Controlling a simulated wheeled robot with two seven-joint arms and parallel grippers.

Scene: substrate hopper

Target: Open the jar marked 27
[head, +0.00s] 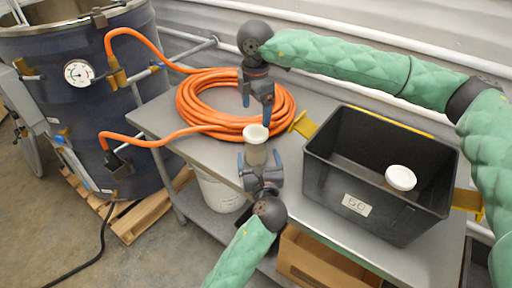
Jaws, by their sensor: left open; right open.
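A small jar (256,154) with a white lid (256,132) is upright near the front edge of the grey table; no number is readable on it. My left gripper (261,165) is open, with its fingers on either side of the jar's lower body. Its fingers hide the jar's base. My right gripper (257,107) is open and empty, pointing down just above and behind the lid. A second white-lidded jar (400,178) is inside the black bin; its marking cannot be read.
The black bin (319,174), with a small white label, stands on the table's right side between yellow brackets. An orange hose coil (195,105) lies behind the grippers, its ends leading to the dark tank (95,115). A white bucket (218,192) and a cardboard box (318,262) are below.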

